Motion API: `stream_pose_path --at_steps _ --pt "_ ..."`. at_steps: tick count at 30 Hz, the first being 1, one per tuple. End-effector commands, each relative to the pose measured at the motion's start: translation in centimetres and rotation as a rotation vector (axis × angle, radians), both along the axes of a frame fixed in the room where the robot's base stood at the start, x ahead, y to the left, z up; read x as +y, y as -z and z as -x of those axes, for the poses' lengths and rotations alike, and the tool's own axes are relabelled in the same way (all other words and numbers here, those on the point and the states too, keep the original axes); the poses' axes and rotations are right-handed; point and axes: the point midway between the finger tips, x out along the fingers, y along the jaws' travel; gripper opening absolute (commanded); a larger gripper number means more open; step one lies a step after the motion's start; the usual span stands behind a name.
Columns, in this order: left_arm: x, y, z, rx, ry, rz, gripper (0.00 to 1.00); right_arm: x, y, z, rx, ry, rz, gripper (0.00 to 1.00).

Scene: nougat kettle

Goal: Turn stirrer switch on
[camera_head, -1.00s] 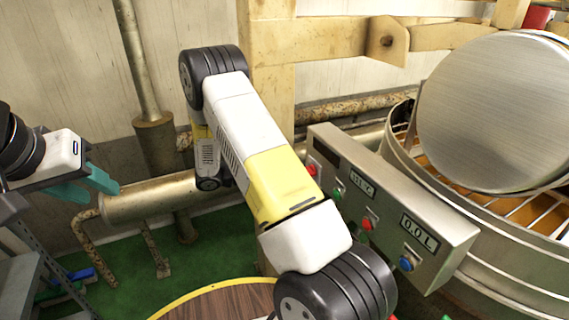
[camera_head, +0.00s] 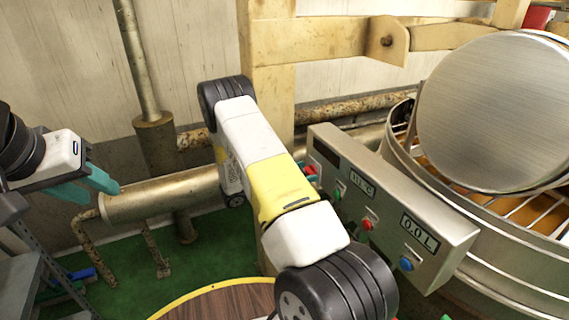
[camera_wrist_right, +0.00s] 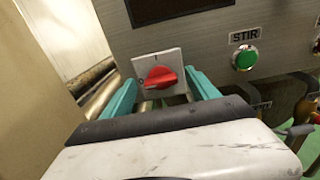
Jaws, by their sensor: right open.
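The control box (camera_head: 400,215) stands in front of the kettle. In the right wrist view a red rotary knob (camera_wrist_right: 160,77) sits on a white square plate, with an "I" mark above it and a "0" mark at its left; its handle lies roughly sideways. My right gripper (camera_wrist_right: 163,88) is open, with one teal finger on each side of the knob; I cannot tell whether they touch it. A green button (camera_wrist_right: 245,58) labelled STIR is to the right. In the head view my right arm hides most of this gripper. My left gripper (camera_head: 88,186) is far left, away from the box.
The kettle (camera_head: 510,255) with its raised round lid (camera_head: 495,110) is at the right. A wooden post (camera_head: 272,60) and rusty pipes (camera_head: 160,195) stand behind my right arm. A round wooden top (camera_head: 225,302) is at the bottom.

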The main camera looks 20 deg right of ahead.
Motion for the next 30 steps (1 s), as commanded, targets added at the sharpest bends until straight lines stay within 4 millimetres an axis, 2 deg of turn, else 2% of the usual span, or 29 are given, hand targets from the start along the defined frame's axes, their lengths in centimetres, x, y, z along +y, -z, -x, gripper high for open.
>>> stream_pose_path --at_steps 6,8,16,23,30 --pt "0.0 0.0 0.0 0.0 0.0 0.0 0.36 -0.05 -0.01 -0.01 0.0 0.0 0.0 0.69" --pt "0.0 0.0 0.0 0.0 0.0 0.0 0.36 -0.04 -0.01 -0.01 0.0 0.0 0.0 0.59" --pt "0.0 0.0 0.0 0.0 0.0 0.0 0.36 -0.02 -0.01 -0.01 0.0 -0.001 0.0 0.07" --pt "0.0 0.0 0.0 0.0 0.0 0.0 0.36 -0.01 -0.02 -0.01 -0.019 -0.001 0.0 0.07" --pt "0.0 0.0 0.0 0.0 0.0 0.0 0.36 0.04 -0.01 0.0 -0.125 -0.003 -0.009 0.07"
